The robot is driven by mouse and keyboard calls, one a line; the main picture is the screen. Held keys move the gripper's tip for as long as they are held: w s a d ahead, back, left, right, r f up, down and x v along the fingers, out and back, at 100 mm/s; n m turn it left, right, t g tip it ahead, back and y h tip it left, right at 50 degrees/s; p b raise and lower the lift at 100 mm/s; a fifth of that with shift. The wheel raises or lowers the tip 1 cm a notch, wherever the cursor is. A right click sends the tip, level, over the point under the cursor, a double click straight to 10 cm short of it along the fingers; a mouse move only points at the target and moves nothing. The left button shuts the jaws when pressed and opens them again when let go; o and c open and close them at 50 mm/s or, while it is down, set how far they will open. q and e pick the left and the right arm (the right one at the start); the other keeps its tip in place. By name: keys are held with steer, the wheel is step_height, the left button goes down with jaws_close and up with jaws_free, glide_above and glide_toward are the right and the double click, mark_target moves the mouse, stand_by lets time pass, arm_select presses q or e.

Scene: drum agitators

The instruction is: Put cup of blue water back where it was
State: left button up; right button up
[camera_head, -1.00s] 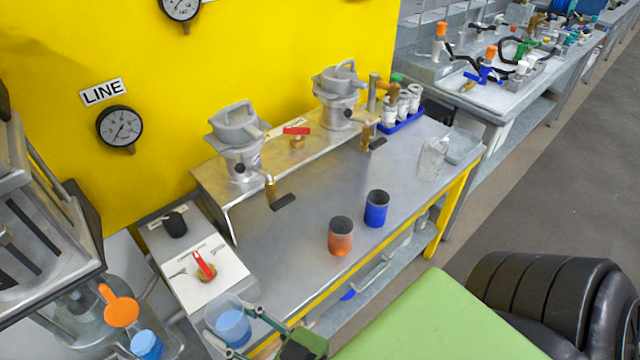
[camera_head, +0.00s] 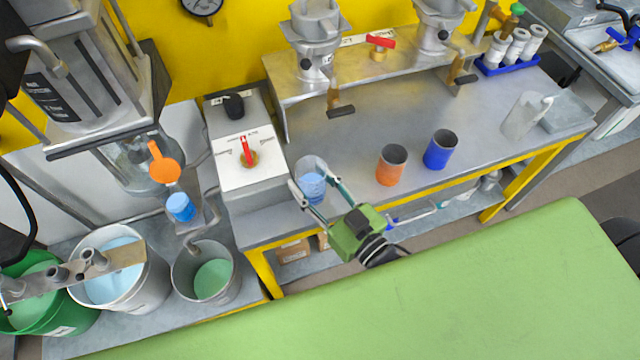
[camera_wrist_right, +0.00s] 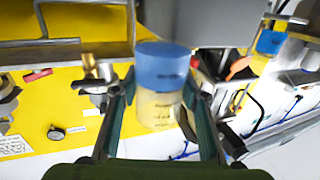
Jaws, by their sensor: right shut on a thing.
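The clear cup of blue water (camera_head: 312,186) is upright between the fingers of my right gripper (camera_head: 312,182), which is shut on it. It is over the left end of the metal table (camera_head: 330,150), just right of the white valve box. I cannot tell whether its base touches the table. In the right wrist view the cup (camera_wrist_right: 162,68) fills the middle between the fingers, its blue part at the top. An orange cup (camera_head: 391,165) and a dark blue cup (camera_head: 440,149) stand on the table to the right. My left gripper is not in view.
The valve box (camera_head: 248,158) with a red handle stands left of the cup. Pump-like metal units (camera_head: 315,45) stand on a raised shelf behind. Buckets (camera_head: 205,272) are at lower left. The table's middle is bare.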

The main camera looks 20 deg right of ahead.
steer(key=f, duration=0.1)
steer(key=w+d+f, duration=0.2)
steer(key=shift+w+d+f, duration=0.1)
steer(key=shift+w+f, duration=0.05)
steer(key=shift+f, duration=1.8)
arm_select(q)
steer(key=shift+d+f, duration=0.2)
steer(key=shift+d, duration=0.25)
arm_select(e)
steer(key=shift+f, duration=0.2)
steer(key=o, duration=1.2)
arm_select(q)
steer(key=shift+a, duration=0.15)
arm_select(e)
steer(key=shift+r, duration=0.1)
